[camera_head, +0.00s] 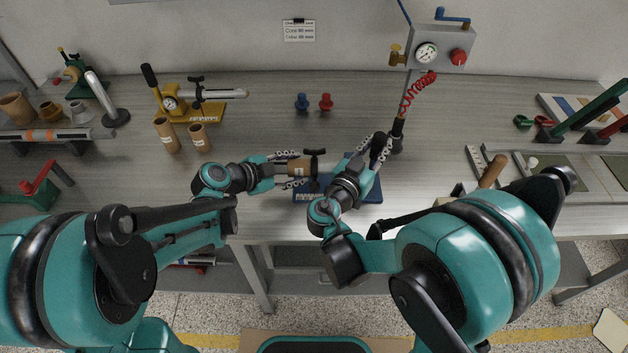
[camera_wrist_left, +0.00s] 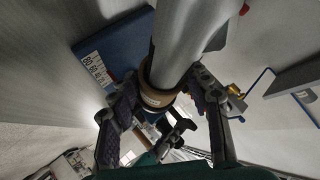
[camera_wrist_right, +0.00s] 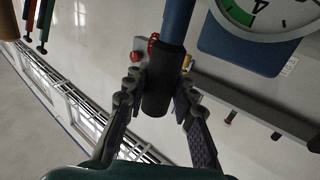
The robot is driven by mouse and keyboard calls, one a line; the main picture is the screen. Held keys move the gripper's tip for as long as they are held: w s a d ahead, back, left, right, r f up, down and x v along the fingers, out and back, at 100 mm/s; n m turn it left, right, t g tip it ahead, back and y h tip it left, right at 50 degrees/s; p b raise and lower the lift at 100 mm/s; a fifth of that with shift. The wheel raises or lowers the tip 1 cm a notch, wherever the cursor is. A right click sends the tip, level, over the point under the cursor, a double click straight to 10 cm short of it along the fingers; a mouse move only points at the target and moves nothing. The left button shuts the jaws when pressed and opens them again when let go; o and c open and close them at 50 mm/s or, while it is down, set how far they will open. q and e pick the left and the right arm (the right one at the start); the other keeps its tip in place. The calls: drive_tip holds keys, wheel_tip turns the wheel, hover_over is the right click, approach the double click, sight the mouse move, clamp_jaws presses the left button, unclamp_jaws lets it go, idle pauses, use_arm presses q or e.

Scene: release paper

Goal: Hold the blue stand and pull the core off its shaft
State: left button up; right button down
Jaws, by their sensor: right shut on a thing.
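The blue stand (camera_head: 310,190) is on the bench at the centre, its plate also at upper left in the left wrist view (camera_wrist_left: 118,48). The brown core (camera_head: 299,167) is around the grey shaft (camera_wrist_left: 187,40). My left gripper (camera_head: 284,169) is open, with one finger on each side of the core (camera_wrist_left: 160,98). My right gripper (camera_head: 373,150) is shut on the stand's black grip, which shows between the fingers in the right wrist view (camera_wrist_right: 157,90) below a blue post (camera_wrist_right: 178,22). My right forearm hides part of the stand.
A gauge box (camera_head: 440,47) with a red coiled hose (camera_head: 415,92) stands behind my right gripper. A blue and a red knob piece (camera_head: 326,102) are farther back. Two brown tubes (camera_head: 167,135) stand left of my left gripper. The bench front centre-left is clear.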

sight(277, 169)
use_arm(q)
drive_tip(key=shift+c, duration=0.8)
drive_tip(key=shift+a, duration=0.1)
drive_tip(key=shift+a, duration=0.95)
drive_tip(key=shift+c, duration=0.3)
use_arm(e)
drive_tip(key=shift+d, duration=0.1)
use_arm(q)
drive_tip(key=shift+a, duration=0.75)
clamp_jaws()
use_arm(e)
drive_tip(key=shift+d, duration=0.1)
use_arm(q)
drive_tip(key=shift+a, duration=1.95)
use_arm(e)
drive_tip(key=shift+s, duration=0.1)
use_arm(q)
drive_tip(key=shift+a, duration=0.1)
drive_tip(key=shift+a, duration=2.3)
drive_tip(key=shift+a+r, duration=0.1)
drive_tip(key=shift+a, duration=0.85)
drive_tip(key=shift+s, duration=0.1)
